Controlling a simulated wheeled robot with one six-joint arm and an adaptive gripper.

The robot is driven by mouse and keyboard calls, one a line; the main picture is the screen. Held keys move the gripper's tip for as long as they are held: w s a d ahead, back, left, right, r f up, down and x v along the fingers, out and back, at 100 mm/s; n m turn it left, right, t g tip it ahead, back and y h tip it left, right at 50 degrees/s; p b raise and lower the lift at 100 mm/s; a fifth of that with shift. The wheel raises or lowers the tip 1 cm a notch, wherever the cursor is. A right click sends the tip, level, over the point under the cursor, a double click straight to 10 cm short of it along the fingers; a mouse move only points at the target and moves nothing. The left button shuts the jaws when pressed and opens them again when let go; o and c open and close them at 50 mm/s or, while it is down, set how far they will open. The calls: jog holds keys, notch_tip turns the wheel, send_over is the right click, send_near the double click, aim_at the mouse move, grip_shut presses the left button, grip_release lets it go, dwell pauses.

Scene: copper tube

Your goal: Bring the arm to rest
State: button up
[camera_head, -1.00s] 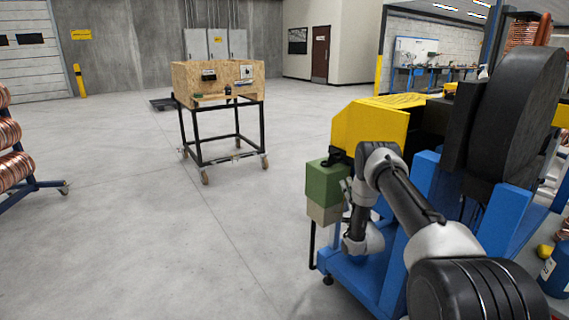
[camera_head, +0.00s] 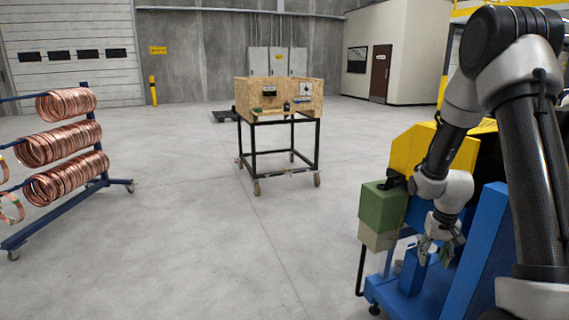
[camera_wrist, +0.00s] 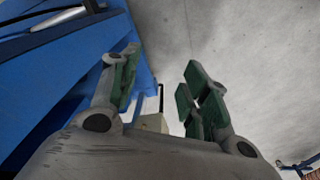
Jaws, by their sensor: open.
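My arm stands raised at the right of the head view, bent at the elbow with its forearm pointing down. My gripper (camera_head: 436,252) hangs beside the blue and yellow machine (camera_head: 410,150), in front of its blue frame. In the wrist view my gripper (camera_wrist: 160,90) shows two fingers with green pads, spread apart with nothing between them. The blue frame (camera_wrist: 60,65) of the machine is close on the left there. A green and beige box (camera_head: 381,210) on the machine is just left of my gripper in the head view.
A copper coil rack (camera_head: 103,183) on casters stands at the left. A wheeled cart (camera_head: 284,120) with a wooden box (camera_head: 290,88) on top is at the back middle. The concrete floor (camera_head: 200,250) between them is clear.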

jog(key=s+a+r+n+t, duration=0.1)
jog(key=s+a+r, duration=0.3)
jog(key=s+r, duration=0.8)
jog(key=s+a+r+n+t, duration=0.1)
jog(key=s+a+r, duration=0.3)
jog(key=s+r, duration=0.8)
notch_tip(320, 180, up, 5)
jog(key=shift+s+f+n+t, duration=0.2)
jog(key=shift+s+n+t, duration=0.15)
jog(key=shift+t, duration=0.45)
